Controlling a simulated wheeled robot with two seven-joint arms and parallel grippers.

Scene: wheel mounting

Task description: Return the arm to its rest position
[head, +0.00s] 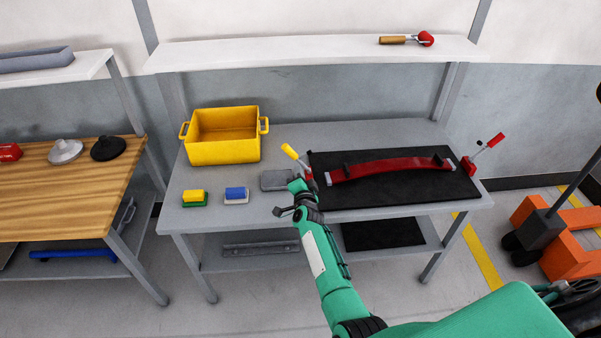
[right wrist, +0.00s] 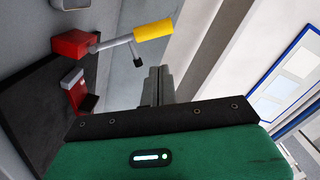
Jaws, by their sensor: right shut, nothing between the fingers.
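My right arm (head: 322,262) is green and reaches in from the lower right in the head view. Its gripper (head: 280,212) is over the front edge of the grey workbench, beside the black mat (head: 400,194). In the right wrist view the gripper's fingers (right wrist: 157,84) are together with nothing between them. A red clamp with a yellow handle (right wrist: 153,30) shows beyond the fingers; in the head view its yellow handle (head: 290,151) rises behind the gripper. My left gripper is not in view.
A curved red part (head: 390,169) lies on the mat, with another red clamp (head: 468,166) at its right. A yellow bin (head: 222,148), a yellow-green block (head: 194,198) and a blue-white block (head: 236,194) stand left of the gripper. An orange pallet jack (head: 560,240) is at right.

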